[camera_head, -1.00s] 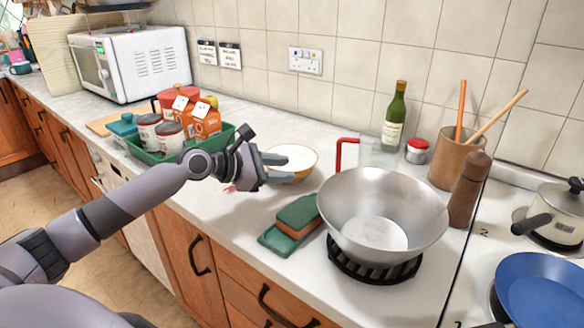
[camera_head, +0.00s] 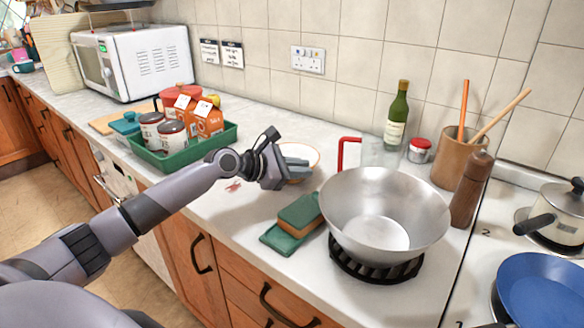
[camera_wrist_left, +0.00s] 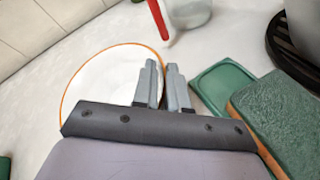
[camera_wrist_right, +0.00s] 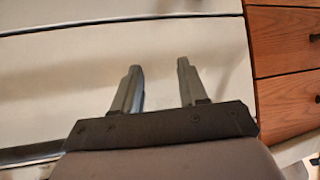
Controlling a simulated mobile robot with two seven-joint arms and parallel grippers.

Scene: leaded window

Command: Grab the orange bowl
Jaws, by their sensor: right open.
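The bowl (camera_head: 311,152), white inside with an orange rim, stands on the counter behind the sponge, partly hidden by my left gripper. In the left wrist view the bowl (camera_wrist_left: 98,85) lies at the left. My left gripper (camera_head: 298,168) is at its near side; in the left wrist view its fingers (camera_wrist_left: 162,80) are close together, one over the inside and one outside, with the rim running between them. Whether they press on the rim I cannot tell. My right gripper (camera_wrist_right: 160,80) is open and empty, before pale cabinet fronts.
A green-and-brown sponge (camera_head: 300,214) on a green tray (camera_head: 283,240) and a large metal wok (camera_head: 385,208) stand right of the bowl. A clear jug with a red handle (camera_head: 343,150) is behind. A green crate (camera_head: 185,157) with cans and cartons is left.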

